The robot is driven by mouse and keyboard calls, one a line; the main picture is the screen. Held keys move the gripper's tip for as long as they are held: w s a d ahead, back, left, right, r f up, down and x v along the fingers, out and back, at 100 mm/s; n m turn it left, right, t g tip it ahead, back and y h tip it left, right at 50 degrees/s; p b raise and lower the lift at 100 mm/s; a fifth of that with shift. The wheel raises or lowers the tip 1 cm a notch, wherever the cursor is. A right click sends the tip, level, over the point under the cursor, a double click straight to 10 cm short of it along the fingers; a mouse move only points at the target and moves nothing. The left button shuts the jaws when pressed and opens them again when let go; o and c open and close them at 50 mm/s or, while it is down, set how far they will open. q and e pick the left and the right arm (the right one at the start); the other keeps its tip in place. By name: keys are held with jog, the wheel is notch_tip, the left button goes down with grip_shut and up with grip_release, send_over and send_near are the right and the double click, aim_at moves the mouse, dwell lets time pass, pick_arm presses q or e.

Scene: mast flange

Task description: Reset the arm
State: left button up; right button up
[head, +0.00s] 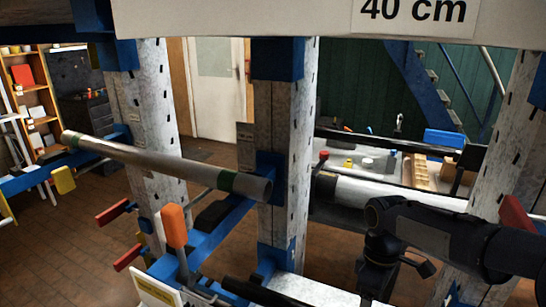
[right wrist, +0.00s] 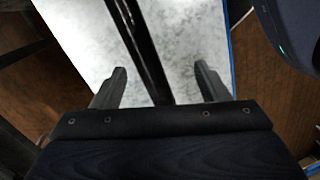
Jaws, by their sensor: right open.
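My right gripper (right wrist: 160,68) is open in the right wrist view, with one finger on each side of the picture's middle. A dark bar (right wrist: 140,40) runs between the fingers; I cannot tell whether it is at their depth. Behind it is a pale mottled surface (right wrist: 85,40). In the head view a black jointed arm (head: 440,238), which looks like my right arm, comes in from the right and bends down; its gripper cannot be made out there. My left gripper is not in view.
A grey tube with green bands (head: 160,158) lies across the left of a frame with white posts (head: 285,120) and blue brackets (head: 277,60). An orange-handled lever (head: 174,226) stands at lower middle. A white "40 cm" beam (head: 300,20) crosses the top. Brown floor (head: 60,240) is open at left.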

jog(key=s+a+r+m+t+y, duration=0.1)
jog(key=s+m+t, duration=0.6)
jog(key=s, duration=1.1)
jog(key=r+m+y, duration=0.1)
jog(key=m+y, duration=0.1)
jog(key=m, duration=0.2)
jog(key=shift+r+m+t, duration=0.2)
jog(key=shift+m+t, duration=0.2)
jog(key=shift+a, duration=0.1)
jog(key=shift+c, duration=0.5)
